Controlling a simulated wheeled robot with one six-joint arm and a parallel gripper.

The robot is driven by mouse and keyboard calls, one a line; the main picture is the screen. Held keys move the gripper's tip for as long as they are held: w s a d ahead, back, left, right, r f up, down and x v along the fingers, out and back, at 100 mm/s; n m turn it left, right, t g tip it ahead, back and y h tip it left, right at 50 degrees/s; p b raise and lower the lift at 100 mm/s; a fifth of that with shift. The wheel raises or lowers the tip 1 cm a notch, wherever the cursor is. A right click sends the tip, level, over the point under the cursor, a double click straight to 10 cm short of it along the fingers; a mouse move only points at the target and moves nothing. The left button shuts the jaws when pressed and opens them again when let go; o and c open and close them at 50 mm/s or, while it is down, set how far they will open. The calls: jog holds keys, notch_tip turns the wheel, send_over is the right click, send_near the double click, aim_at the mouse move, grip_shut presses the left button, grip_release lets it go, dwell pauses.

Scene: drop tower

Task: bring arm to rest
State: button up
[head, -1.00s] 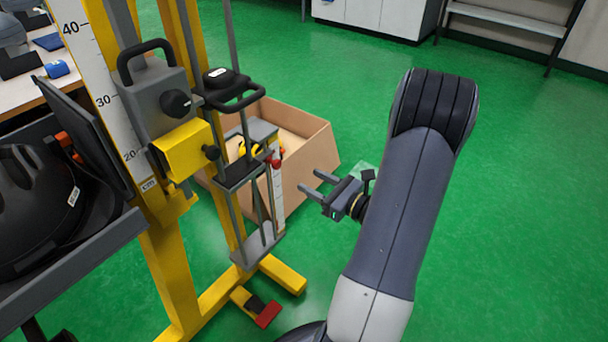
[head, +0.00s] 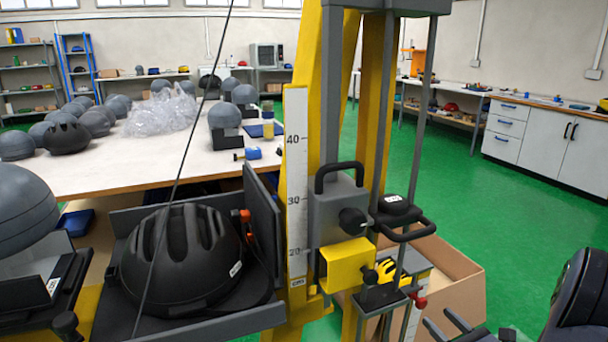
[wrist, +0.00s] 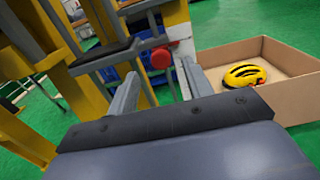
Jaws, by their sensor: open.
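My gripper (head: 452,324) is at the lower right of the head view, partly cut off by the bottom edge. Its two fingers are apart with nothing between them. In the wrist view my gripper (wrist: 162,88) is also open and empty, with the drop tower frame and a red knob (wrist: 161,58) beyond its fingers. My arm (head: 582,300) shows at the right edge of the head view. The yellow drop tower (head: 308,130) with its height scale (head: 297,180) stands left of my gripper, apart from it in the head view.
A cardboard box (head: 455,280) stands behind the tower; a yellow helmet (wrist: 244,75) lies in it. A black helmet (head: 186,255) sits on the tray at left. A table (head: 130,165) with several grey headforms is farther back. Green floor is open at right.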

aim_at(423, 307)
jog(key=x, duration=0.5)
jog(key=shift+b, duration=0.3)
jog(key=shift+s+f, duration=0.1)
jog(key=shift+f, duration=0.45)
